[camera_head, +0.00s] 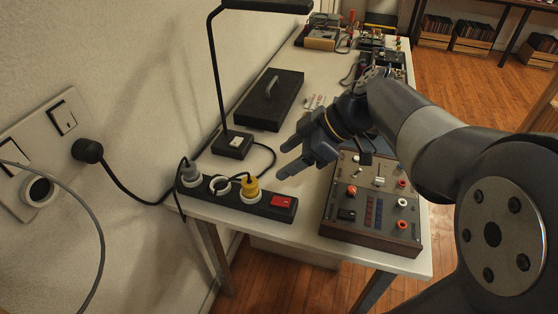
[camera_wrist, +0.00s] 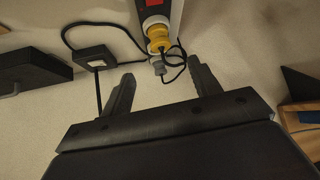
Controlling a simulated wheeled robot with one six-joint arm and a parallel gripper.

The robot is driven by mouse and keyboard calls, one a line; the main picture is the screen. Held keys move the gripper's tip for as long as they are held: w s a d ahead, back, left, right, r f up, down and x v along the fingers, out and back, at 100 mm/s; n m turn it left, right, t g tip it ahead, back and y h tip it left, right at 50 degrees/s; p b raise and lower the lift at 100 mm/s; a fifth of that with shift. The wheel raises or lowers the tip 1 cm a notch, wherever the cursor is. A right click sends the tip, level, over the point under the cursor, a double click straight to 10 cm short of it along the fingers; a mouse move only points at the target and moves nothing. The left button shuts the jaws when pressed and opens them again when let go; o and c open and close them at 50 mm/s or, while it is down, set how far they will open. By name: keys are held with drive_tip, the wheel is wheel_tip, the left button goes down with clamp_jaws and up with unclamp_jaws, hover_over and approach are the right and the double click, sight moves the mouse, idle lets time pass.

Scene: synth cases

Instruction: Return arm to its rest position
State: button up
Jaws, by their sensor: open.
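My gripper (camera_head: 284,160) is open and empty, above the worktable (camera_head: 300,222) between the power strip and the control box. In the wrist view my gripper (camera_wrist: 160,72) shows its two dark fingers spread apart, with nothing between them. My grey arm (camera_head: 428,135) reaches in from the right, bent over the table.
A black power strip (camera_head: 268,205) holds a yellow plug (camera_head: 250,190) and a grey plug (camera_head: 189,174). A control box (camera_head: 370,215) with knobs sits beneath my wrist. A desk lamp (camera_head: 219,85) and a black case (camera_head: 268,105) stand behind. A black plug (camera_head: 88,151) is at the wall socket.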

sight(252, 182)
idle(0.3)
drive_tip(key=b+x, duration=0.1)
drive_tip(key=x, duration=0.9)
drive_tip(key=shift+f, duration=0.15)
drive_tip(key=shift+a+f, duration=0.1)
drive_tip(key=shift+a, duration=0.25)
drive_tip(key=shift+d+r+p, duration=0.1)
drive_tip(key=shift+r+p, duration=0.3)
drive_tip(key=shift+r, duration=0.1)
drive_tip(key=shift+f, duration=0.15)
